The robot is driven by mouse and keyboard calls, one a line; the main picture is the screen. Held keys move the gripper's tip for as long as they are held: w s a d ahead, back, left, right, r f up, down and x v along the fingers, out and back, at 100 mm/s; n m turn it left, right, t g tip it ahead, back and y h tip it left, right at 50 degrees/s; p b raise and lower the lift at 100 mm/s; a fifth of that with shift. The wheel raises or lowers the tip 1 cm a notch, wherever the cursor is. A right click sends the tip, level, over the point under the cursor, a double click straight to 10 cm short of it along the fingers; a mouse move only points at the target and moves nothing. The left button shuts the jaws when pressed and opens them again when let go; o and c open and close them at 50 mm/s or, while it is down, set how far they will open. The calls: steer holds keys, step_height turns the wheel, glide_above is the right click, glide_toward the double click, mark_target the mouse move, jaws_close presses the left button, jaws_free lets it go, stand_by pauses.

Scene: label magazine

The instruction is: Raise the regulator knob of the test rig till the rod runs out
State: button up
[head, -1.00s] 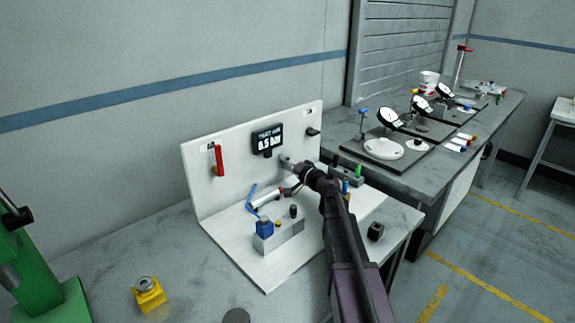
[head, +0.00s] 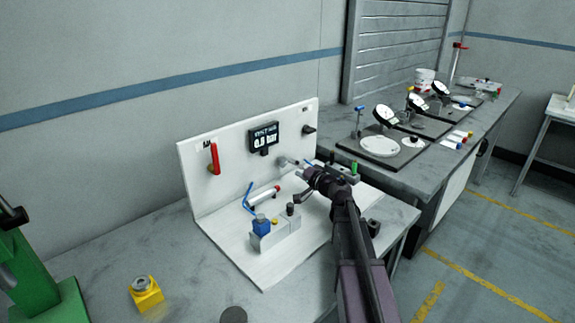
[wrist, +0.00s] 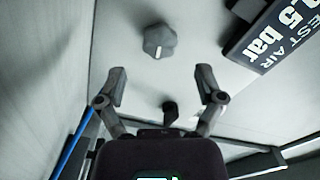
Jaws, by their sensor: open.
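A grey lobed knob with a white mark (wrist: 159,43), which I take as the regulator knob, shows on the white panel in the wrist view. It lies beyond my fingertips, apart from them. My gripper (wrist: 160,88) is open and empty. In the head view my gripper (head: 298,178) is in front of the panel (head: 190,175), below and right of the display (head: 265,138). The display is partly cut off in the wrist view and reads ".5 bar" there; its digits are too small to be sure of in the head view. A silver cylinder (head: 264,196) lies left of my gripper; its rod is not clear.
A red lever (head: 214,158) is on the panel's left and a black handle (head: 309,129) on its right. A blue-topped block (head: 261,226) stands in front. A yellow block (head: 146,294) and green press (head: 30,270) are at left. Dial gauges (head: 386,116) stand on the right bench.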

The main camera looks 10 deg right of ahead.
steer(key=shift+v, duration=3.15)
steer(key=shift+r, duration=0.1)
steer(key=n+p, duration=0.1)
steer(key=r+n+g+p, duration=0.1)
steer(key=p, duration=0.1)
steer(key=shift+w+d+r, duration=0.2)
steer(key=shift+d+r, duration=0.05)
steer(key=shift+r, duration=0.05)
steer(key=r+n+g+p, duration=0.1)
steer(key=n+p, duration=0.1)
steer(key=d+n+g+p, duration=0.1)
steer(key=n+p, duration=0.1)
steer(key=p, duration=0.1)
steer(key=d+r+n+g+p, duration=0.1)
steer(key=n+g+p, duration=0.1)
steer(key=shift+d+r+y, duration=0.2)
steer(key=shift+r+y, duration=0.1)
